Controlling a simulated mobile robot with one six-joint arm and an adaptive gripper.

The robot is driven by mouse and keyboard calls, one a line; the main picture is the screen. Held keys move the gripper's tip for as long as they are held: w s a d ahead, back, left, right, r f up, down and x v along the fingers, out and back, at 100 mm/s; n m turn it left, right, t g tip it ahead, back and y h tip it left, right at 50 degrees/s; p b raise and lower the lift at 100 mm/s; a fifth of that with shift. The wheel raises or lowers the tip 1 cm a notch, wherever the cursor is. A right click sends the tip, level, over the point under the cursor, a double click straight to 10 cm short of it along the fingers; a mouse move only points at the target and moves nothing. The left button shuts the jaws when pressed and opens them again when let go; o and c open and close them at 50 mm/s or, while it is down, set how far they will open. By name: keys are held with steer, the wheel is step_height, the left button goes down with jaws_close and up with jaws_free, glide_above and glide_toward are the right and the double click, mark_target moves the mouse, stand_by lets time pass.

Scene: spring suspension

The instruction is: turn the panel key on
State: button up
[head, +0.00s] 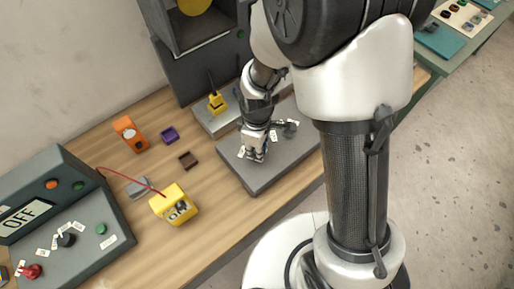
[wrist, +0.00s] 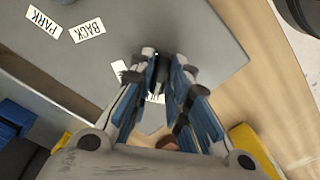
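The sloped grey panel (head: 100,205) stands at the left of the bench in the head view, with a sign reading OFF (head: 24,216). It carries a dark knob (head: 66,239) among small white labels and a red knob (head: 32,271); I cannot tell which is the key. My gripper (head: 255,155) is far to the right of this panel, low over a grey plate (head: 260,178). In the wrist view the fingers (wrist: 163,68) point at the plate and nearly meet around something dark, with white labels beside it. Whether they touch it is unclear.
A yellow piece (head: 216,103) stands behind my gripper. The bench front is clear.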

jaws_close()
steer(key=m, duration=0.4)
steer(key=shift+m, duration=0.4)
steer(key=m, duration=0.3)
steer(key=shift+m+p, duration=0.3)
steer(key=shift+p, duration=0.05)
steer(key=shift+m, duration=1.9)
steer(key=shift+o, duration=2.4)
jaws_free()
